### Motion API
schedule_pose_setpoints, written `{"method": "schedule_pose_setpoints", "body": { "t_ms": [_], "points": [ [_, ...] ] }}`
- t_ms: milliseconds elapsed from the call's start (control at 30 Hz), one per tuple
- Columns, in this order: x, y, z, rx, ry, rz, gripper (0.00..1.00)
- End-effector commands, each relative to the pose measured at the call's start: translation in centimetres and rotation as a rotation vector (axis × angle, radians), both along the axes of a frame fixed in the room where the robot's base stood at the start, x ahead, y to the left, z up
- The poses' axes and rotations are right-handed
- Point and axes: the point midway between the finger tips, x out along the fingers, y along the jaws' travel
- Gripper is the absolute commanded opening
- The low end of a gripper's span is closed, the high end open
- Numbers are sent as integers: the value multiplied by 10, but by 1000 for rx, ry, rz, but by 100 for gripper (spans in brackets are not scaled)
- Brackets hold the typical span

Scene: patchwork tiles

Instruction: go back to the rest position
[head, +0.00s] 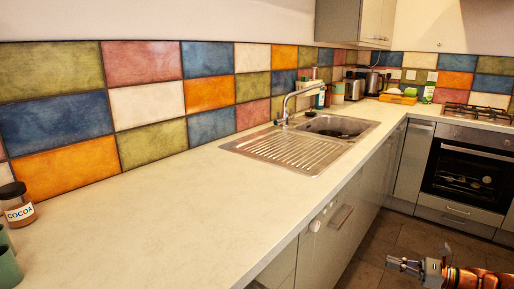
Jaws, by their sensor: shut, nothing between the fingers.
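My gripper (392,263) shows at the lower right of the head view, at the end of my copper-coloured arm. It points left, over the floor in front of the cabinets. Its fingers are shut with nothing between them. It is apart from the counter and the cabinet fronts.
A pale counter (150,220) runs along the tiled wall, mostly bare. A cocoa jar (17,207) and green cups (8,262) stand at its left end. A sink (335,127) is set in farther back. An oven (468,175) is at the right. Brown floor (372,255) lies below.

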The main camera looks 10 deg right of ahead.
Motion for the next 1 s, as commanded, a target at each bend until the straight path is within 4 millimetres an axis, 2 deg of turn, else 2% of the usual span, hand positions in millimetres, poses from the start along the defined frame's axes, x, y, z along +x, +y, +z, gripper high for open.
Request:
{"method": "schedule_pose_setpoints", "body": {
  "t_ms": [167, 267, 333, 467, 700, 900, 1000],
  "points": [
    [9, 49, 22, -54, -36, 114, 0],
    [11, 86, 39, -107, -68, 205, 0],
    [9, 119, 51, -147, -94, 282, 0],
    [-3, 173, 69, -235, -142, 422, 0],
    [-45, 258, 88, -406, -229, 676, 0],
    [-91, 308, 92, -563, -304, 879, 0],
    [-118, 326, 91, -642, -342, 978, 0]
  ]
}}
